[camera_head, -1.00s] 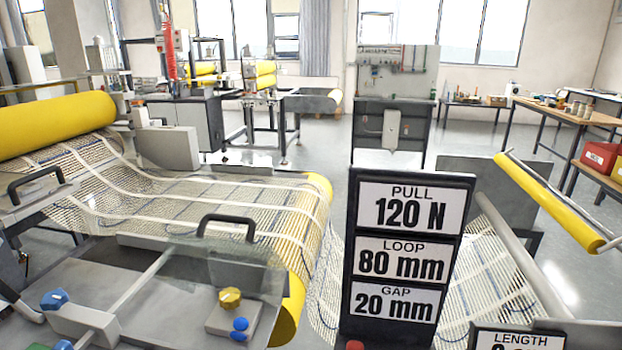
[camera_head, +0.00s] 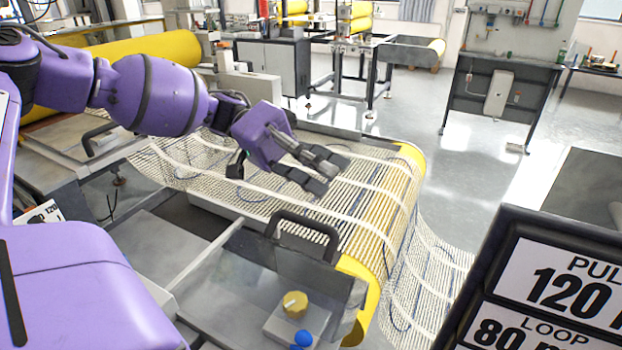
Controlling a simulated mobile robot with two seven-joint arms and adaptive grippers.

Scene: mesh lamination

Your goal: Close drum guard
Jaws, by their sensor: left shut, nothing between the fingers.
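A clear guard panel (camera_head: 318,268) with a black handle (camera_head: 300,222) sits at the front of the machine, beside the yellow drum (camera_head: 402,205). The panel's exact outline is hard to see. White mesh (camera_head: 345,225) runs over the drum and hangs down on its right side. My left gripper (camera_head: 325,174) comes in from the left and is above the mesh, behind the handle and apart from it. Its fingers are shut and empty. My right gripper is not in view.
A yellow knob (camera_head: 295,304) and a blue knob (camera_head: 303,340) stand on the front panel. A dark sign (camera_head: 545,290) blocks the lower right.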

